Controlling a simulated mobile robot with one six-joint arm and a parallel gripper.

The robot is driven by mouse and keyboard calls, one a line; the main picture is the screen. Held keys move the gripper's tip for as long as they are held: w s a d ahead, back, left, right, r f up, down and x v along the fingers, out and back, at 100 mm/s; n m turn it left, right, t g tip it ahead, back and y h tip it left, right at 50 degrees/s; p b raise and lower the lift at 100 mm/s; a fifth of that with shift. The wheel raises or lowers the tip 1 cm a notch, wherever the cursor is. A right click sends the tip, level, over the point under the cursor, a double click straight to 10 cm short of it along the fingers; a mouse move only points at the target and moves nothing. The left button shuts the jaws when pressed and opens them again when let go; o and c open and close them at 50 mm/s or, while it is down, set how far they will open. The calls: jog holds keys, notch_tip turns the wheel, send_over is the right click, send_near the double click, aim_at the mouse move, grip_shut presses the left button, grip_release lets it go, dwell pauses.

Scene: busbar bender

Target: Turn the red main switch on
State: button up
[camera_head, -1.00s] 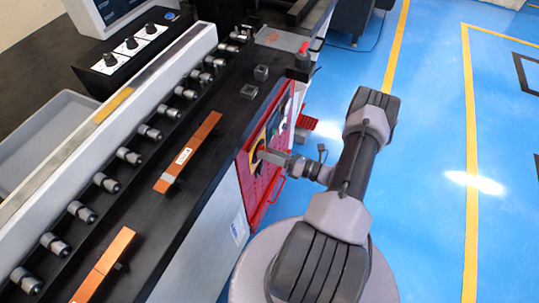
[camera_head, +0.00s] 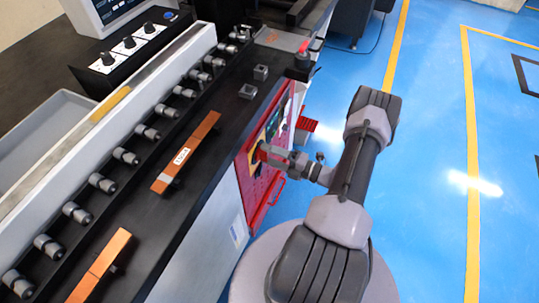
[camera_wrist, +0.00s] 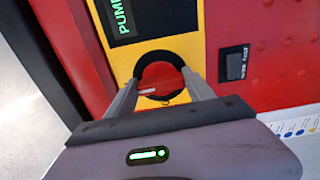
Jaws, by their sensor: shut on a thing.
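The red main switch (camera_wrist: 162,79) is a round red knob inside a black ring on a yellow plate (camera_wrist: 182,47) in the wrist view. A small pale mark shows on its lower left part. My gripper (camera_wrist: 160,80) has one finger on each side of the knob and is shut on it. In the head view my gripper (camera_head: 264,152) reaches from the right to the red front panel (camera_head: 253,188) of the machine, and it hides most of the switch there.
A dark label (camera_wrist: 119,18) with green lettering sits above the switch. A small black rocker (camera_wrist: 234,64) is right of it. A red-topped button (camera_head: 303,50) stands on the bench corner. Orange bars (camera_head: 186,153) lie on the bench. Blue floor at right is clear.

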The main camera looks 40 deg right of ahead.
jog(key=shift+m, duration=0.3)
dwell(0.4)
jog(key=o, duration=1.4)
jog(key=shift+s, duration=0.1)
jog(key=p+v, duration=0.3)
jog(key=v, duration=1.4)
jog(key=shift+s+d, duration=0.1)
